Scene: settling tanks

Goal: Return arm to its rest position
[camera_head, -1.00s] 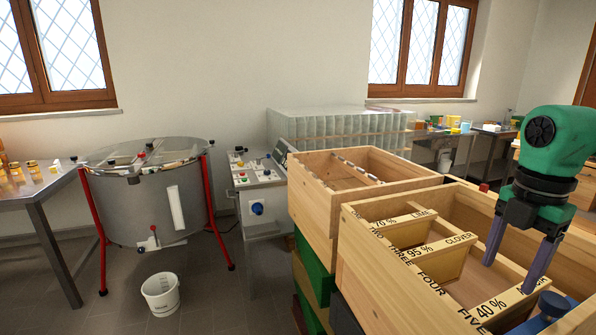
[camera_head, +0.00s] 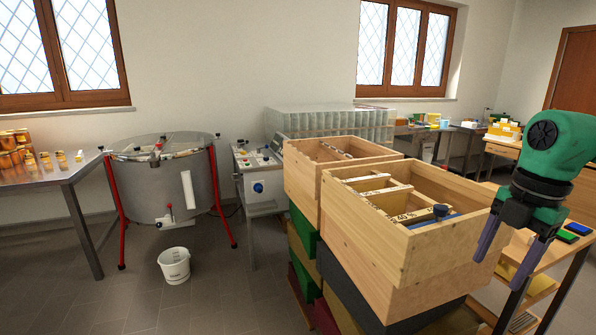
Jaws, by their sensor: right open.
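My right gripper (camera_head: 505,265) hangs from its green arm at the right edge of the head view. It points down with its two dark fingers apart and nothing between them. It is to the right of the front wooden box (camera_head: 400,235), outside its right wall in the picture. My left gripper is not in view. The front box is open at the top and holds wooden dividers with lettering, one reading 40 %. A blue knob-like thing (camera_head: 440,211) shows inside it near the right end.
The boxes stand on a coloured stack (camera_head: 303,235). A second open box (camera_head: 330,150) is behind. A small wooden table (camera_head: 575,245) is below my right gripper. A steel drum (camera_head: 150,190) with red legs, a control cabinet (camera_head: 260,180) and a white bucket (camera_head: 174,265) are left. The floor at front left is clear.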

